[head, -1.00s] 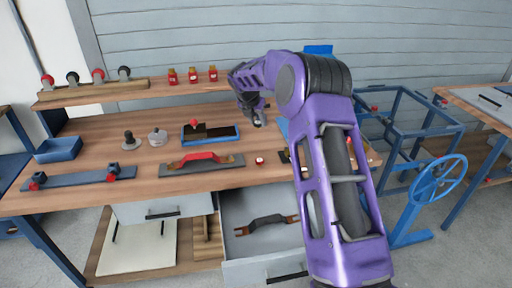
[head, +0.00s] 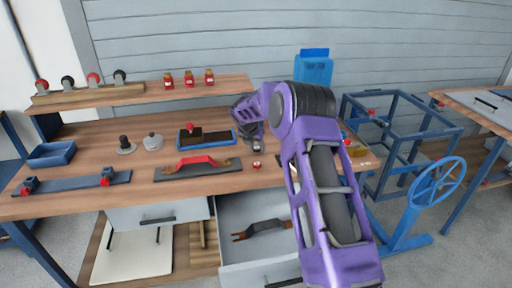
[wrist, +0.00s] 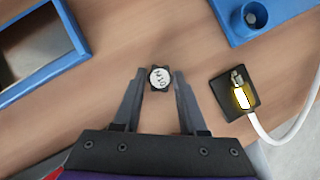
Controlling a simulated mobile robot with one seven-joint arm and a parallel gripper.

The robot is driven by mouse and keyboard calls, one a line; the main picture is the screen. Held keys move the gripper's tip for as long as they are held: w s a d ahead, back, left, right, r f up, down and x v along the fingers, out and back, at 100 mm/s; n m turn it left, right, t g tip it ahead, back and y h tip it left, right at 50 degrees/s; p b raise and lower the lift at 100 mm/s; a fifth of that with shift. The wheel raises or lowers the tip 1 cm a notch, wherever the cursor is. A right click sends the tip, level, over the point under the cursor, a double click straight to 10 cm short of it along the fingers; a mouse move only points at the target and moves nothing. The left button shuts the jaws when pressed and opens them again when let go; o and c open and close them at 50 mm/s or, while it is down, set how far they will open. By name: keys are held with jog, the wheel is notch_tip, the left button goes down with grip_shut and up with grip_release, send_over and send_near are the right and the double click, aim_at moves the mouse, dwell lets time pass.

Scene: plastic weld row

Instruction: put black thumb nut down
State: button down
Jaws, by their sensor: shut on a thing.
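The black thumb nut (wrist: 160,78), a small dark knob with a pale marked top face, sits between the fingertips of my gripper (wrist: 159,84) in the wrist view. The fingers are shut on it. Wooden tabletop shows around and beyond it; I cannot tell whether the nut touches the wood. In the head view my gripper (head: 257,148) is low over the workbench (head: 300,160), just right of a blue-rimmed tray (head: 207,147). The nut is too small to make out clearly there.
In the wrist view a black block (wrist: 234,94) with a lit yellow part and white cable lies right of the fingers. A blue fixture (wrist: 240,28) is at upper right, the blue tray rim (wrist: 72,25) at left. Bare wood lies between. An open drawer (head: 245,258) juts out below.

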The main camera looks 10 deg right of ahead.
jog(key=shift+f, duration=0.2)
jog(key=shift+c, duration=2.3)
grip_release()
jog(key=shift+r, duration=0.15)
jog(key=p+v, duration=0.1)
jog(key=v, duration=1.1)
jog(key=shift+p, duration=0.3)
